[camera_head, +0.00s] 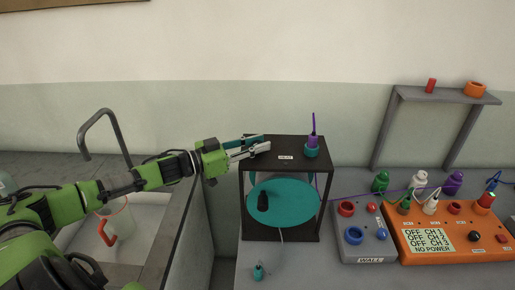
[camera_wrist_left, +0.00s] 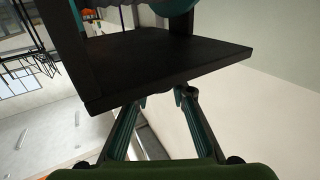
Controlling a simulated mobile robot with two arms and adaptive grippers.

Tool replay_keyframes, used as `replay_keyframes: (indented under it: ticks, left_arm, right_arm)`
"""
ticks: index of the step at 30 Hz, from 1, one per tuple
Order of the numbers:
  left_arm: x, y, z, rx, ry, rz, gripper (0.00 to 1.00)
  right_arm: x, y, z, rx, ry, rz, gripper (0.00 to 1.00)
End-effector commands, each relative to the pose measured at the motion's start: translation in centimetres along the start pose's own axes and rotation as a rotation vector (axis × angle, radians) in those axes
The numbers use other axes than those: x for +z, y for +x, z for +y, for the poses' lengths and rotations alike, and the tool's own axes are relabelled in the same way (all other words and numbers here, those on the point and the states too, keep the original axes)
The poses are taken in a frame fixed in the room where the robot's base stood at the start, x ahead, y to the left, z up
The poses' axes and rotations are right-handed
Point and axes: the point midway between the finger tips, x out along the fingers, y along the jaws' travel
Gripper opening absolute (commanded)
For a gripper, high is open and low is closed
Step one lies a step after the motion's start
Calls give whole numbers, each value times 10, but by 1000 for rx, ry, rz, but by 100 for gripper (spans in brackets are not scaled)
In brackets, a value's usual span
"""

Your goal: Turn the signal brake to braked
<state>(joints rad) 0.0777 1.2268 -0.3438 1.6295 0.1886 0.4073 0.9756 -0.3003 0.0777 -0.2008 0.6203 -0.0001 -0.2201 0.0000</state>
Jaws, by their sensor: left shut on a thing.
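A black open frame (camera_head: 325,148) stands on the bench with a teal disc (camera_head: 290,203) inside it. A small white label (camera_head: 285,157) lies on its top, and a dark knob-like shape (camera_head: 263,201) shows in front of the disc. I cannot tell which part is the signal brake. My left gripper (camera_head: 264,147) reaches in from the left at the frame's top left edge. In the left wrist view its two fingers (camera_wrist_left: 161,97) stand apart at the edge of the black board (camera_wrist_left: 165,68). The thing between them is hidden. My right gripper is out of view.
A teal socket (camera_head: 312,151) with a purple plug stands on the frame's right top. Right are a grey wall box (camera_head: 365,243) and an orange control box (camera_head: 450,243) reading "NO POWER", with cables. A grey rack (camera_head: 443,97) stands behind. A sink with a tap (camera_head: 100,125) is left.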

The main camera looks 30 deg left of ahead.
Motion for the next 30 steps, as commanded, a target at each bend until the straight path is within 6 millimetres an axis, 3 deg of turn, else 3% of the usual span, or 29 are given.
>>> replay_keyframes:
  ticks: [30]
  left_arm:
    - [3, 2, 0, 635, 1, 5, 0]
  right_arm:
    - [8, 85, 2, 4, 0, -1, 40]
